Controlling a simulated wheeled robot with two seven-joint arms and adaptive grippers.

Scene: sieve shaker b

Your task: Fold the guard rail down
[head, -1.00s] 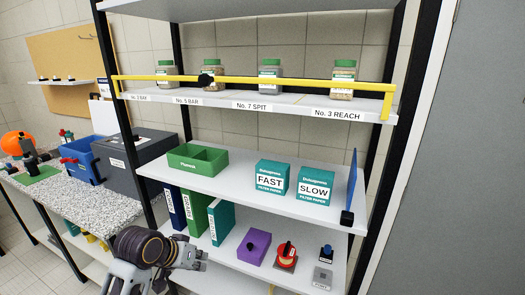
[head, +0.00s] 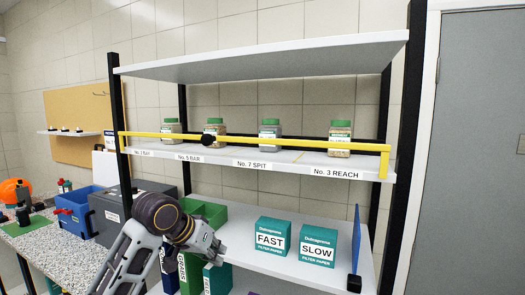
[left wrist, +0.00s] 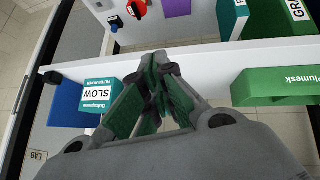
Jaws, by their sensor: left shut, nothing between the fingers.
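The yellow guard rail (head: 260,141) runs across the front of the jar shelf, with its ends at the shelf's two sides. It stands upright in front of the lower parts of the jars. A black knob (head: 208,140) sits on it left of the middle. My left gripper (head: 218,252) is below the rail and apart from it, in front of the green tray and binders. In the left wrist view its fingers (left wrist: 160,72) are together with nothing between them. My right gripper is in neither view.
Several green-lidded jars, one of them at the right (head: 339,140), stand behind the rail. The shelf below holds a green tray (head: 205,212), two teal filter paper boxes (head: 272,238) and a blue panel (head: 356,240). A top shelf (head: 270,62) is above the rail.

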